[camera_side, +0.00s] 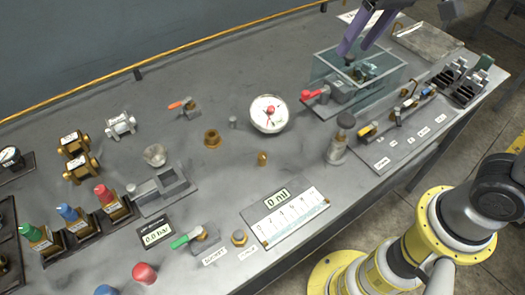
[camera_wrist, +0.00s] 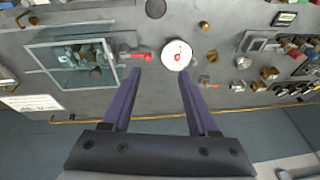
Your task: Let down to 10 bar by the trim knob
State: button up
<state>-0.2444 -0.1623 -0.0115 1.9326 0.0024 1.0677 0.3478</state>
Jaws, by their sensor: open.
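A round white pressure gauge (camera_side: 268,113) with a red centre stands on the grey bench; it also shows in the wrist view (camera_wrist: 176,55). Its reading is too small to tell. A display at the front left (camera_side: 157,234) reads 0.0 bar. A red-handled valve (camera_side: 316,94) sits beside the clear box; its red lever shows in the wrist view (camera_wrist: 140,56). I cannot tell which part is the trim knob. My gripper (camera_wrist: 159,73) is open and empty, with purple fingers. In the side view it hangs above the clear box (camera_side: 335,80), apart from the gauge.
A dark-capped cylinder (camera_side: 338,138) stands right of the gauge. A scale plate (camera_side: 285,214) with a 0 ml display lies in front. Several brass and steel fittings, a green-handled valve (camera_side: 188,237) and coloured-capped parts fill the left. A yellow rail (camera_side: 200,42) runs along the back edge.

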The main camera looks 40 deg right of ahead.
jog(key=w+a+f+n+g, duration=0.1)
jog(key=w+a+f+g, duration=0.1)
jog(key=w+a+f, duration=0.55)
jog(key=n+g+h, duration=0.1)
jog(key=n, duration=0.1)
send_near(262, 156)
notch_tip(262, 156, down, 9)
jog(key=shift+w+f, duration=0.15)
grip_shut()
